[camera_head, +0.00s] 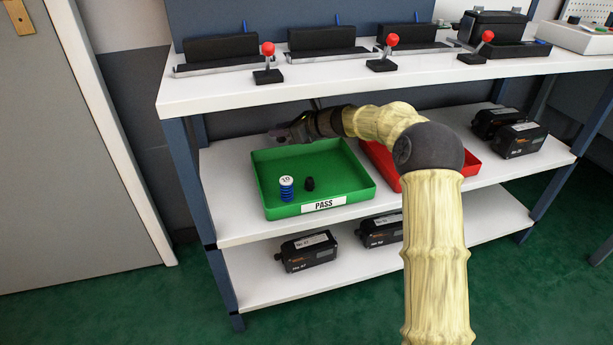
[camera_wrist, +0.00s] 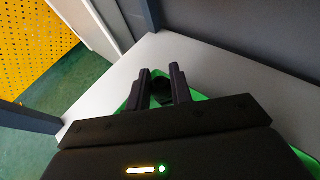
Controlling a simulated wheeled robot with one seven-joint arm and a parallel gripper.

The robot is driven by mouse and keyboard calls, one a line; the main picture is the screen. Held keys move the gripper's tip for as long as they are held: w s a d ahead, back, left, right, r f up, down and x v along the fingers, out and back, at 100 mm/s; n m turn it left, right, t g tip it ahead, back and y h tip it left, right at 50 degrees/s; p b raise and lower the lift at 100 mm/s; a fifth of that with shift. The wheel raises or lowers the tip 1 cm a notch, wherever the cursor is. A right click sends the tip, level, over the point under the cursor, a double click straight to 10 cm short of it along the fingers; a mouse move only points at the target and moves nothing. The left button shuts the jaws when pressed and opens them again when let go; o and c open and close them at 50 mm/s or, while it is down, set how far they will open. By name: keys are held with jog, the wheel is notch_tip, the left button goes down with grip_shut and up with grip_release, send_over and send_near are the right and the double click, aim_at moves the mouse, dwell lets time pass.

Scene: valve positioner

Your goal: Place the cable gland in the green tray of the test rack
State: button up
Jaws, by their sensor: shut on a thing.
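The green tray (camera_head: 352,190), labelled PASS, sits on the middle shelf of the rack. It holds a blue ribbed piece with a white top (camera_head: 287,188) and a small black piece (camera_head: 309,184). My gripper (camera_head: 283,133) is over the tray's back edge, pointing left. In the wrist view my gripper (camera_wrist: 163,88) is shut on a dark rounded thing, the cable gland (camera_wrist: 161,91), between its fingers. Its lower part and fine shape are hard to see. Green tray edges show beside the fingers in the wrist view.
A red tray (camera_head: 468,163) is right of the green one, partly behind my arm. Black boxed devices stand on the middle shelf's right (camera_head: 520,140) and the lower shelf (camera_head: 307,251). The upper shelf (camera_head: 215,95) with red-knobbed levers overhangs. Free room remains in the green tray's right half.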

jog(key=b, duration=0.4)
send_over(284, 168)
notch_tip(284, 168, down, 6)
jog(key=shift+a+f, duration=0.1)
jog(key=shift+f, duration=0.1)
notch_tip(284, 168, down, 4)
jog(key=shift+r+b, duration=0.1)
jog(key=shift+b, duration=0.85)
jog(key=o, duration=0.9)
jog(key=shift+r, duration=0.1)
jog(key=p+v, duration=0.4)
jog(key=v, duration=0.8)
